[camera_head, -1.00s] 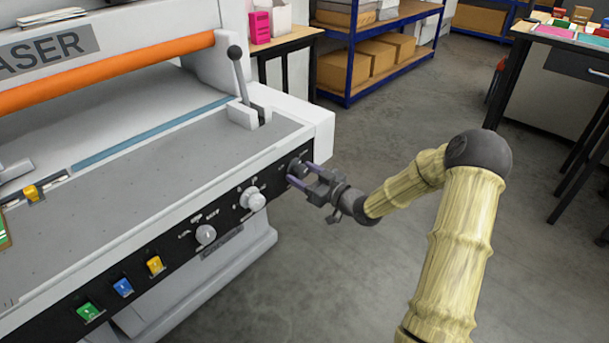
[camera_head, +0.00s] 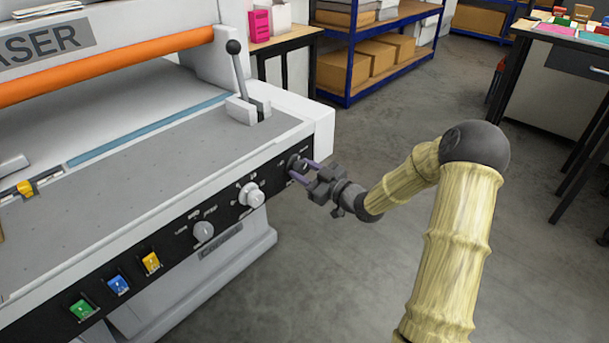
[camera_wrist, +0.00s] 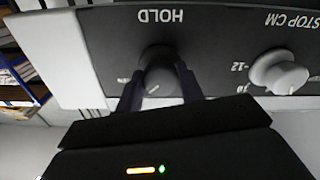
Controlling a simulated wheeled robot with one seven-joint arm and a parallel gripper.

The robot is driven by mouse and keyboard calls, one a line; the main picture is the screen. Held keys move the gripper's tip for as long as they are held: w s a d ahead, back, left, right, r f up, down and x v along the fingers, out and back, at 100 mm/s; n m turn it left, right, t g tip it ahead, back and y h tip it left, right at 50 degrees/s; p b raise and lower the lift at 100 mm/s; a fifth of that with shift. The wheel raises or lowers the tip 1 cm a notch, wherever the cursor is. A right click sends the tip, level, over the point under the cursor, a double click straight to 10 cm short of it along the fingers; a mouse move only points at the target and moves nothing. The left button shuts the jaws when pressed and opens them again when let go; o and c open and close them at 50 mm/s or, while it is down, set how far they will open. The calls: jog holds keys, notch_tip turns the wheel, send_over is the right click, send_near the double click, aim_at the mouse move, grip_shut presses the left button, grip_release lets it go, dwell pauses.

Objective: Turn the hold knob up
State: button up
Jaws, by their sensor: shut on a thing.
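The hold knob (camera_wrist: 159,82) is a dark round knob with a pale pointer line, under the printed word HOLD in the wrist view. In the head view the hold knob (camera_head: 297,164) is the rightmost knob on the machine's black front panel, partly covered by the fingers. My gripper (camera_head: 306,172) comes in from the right, and its fingers lie on both sides of the knob. In the wrist view my gripper (camera_wrist: 159,90) is shut on the hold knob, with one finger against each side.
A white STOP CM knob (camera_wrist: 279,75) sits close beside it, also in the head view (camera_head: 251,195). Another white knob (camera_head: 203,231) and green, blue and yellow switches (camera_head: 118,284) line the panel (camera_head: 226,208). A lever (camera_head: 238,70) stands above. The floor (camera_head: 340,260) is clear.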

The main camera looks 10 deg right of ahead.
jog(key=n+b, duration=0.1)
jog(key=b, duration=0.1)
jog(key=n+b, duration=0.1)
jog(key=n, duration=0.1)
jog(key=n+b, duration=0.2)
jog(key=shift+f+b, duration=0.3)
jog(key=n+b, duration=0.6)
jog(key=shift+b, duration=0.4)
jog(key=n+b, duration=0.5)
jog(key=b, duration=0.2)
jog(key=n+b, duration=0.3)
jog(key=b, duration=0.1)
jog(key=shift+n, duration=0.3)
jog(key=shift+r+n+b, duration=0.25)
jog(key=shift+n+b, duration=0.55)
jog(key=shift+b, duration=0.2)
jog(key=o, duration=1)
jog(key=shift+r, duration=0.1)
